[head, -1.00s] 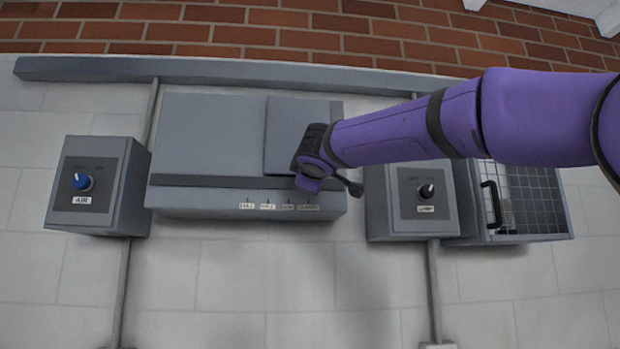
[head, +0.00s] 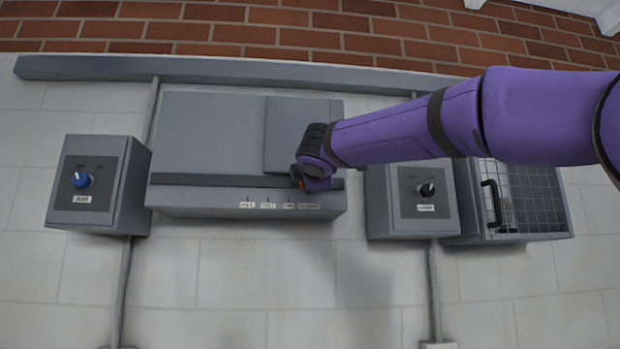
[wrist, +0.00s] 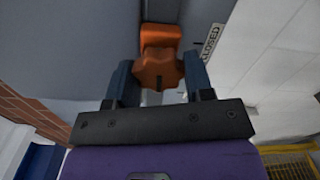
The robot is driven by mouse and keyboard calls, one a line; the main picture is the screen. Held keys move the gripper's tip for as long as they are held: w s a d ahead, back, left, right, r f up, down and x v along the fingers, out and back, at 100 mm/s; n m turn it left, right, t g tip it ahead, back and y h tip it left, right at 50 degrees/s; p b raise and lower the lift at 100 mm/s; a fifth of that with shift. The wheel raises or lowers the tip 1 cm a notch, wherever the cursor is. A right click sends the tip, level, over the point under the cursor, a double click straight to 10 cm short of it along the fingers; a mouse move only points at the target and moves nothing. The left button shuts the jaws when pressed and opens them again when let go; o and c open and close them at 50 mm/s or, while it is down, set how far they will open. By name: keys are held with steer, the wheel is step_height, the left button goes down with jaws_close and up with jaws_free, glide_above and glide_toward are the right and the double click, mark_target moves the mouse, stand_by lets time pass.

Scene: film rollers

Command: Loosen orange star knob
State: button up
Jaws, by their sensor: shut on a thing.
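The orange star knob (wrist: 158,70) shows between the two fingers of my gripper (wrist: 160,82) in the wrist view. An orange block (wrist: 160,34) shows just beyond it. My gripper is shut on the knob, with a dark finger on each side. In the head view my gripper (head: 305,182) is at the front of the large grey cabinet (head: 215,140), right of its middle.
A label reading CLOSED (wrist: 211,38) is right of the knob. A grey box with a blue dial (head: 82,180) hangs at the left. A box with a black dial (head: 427,189) and a mesh-front box (head: 527,195) with a black handle hang at the right.

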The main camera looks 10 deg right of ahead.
steer(key=shift+f, duration=0.1)
steer(key=o, duration=0.9)
steer(key=s, duration=1)
steer(key=shift+s, duration=0.4)
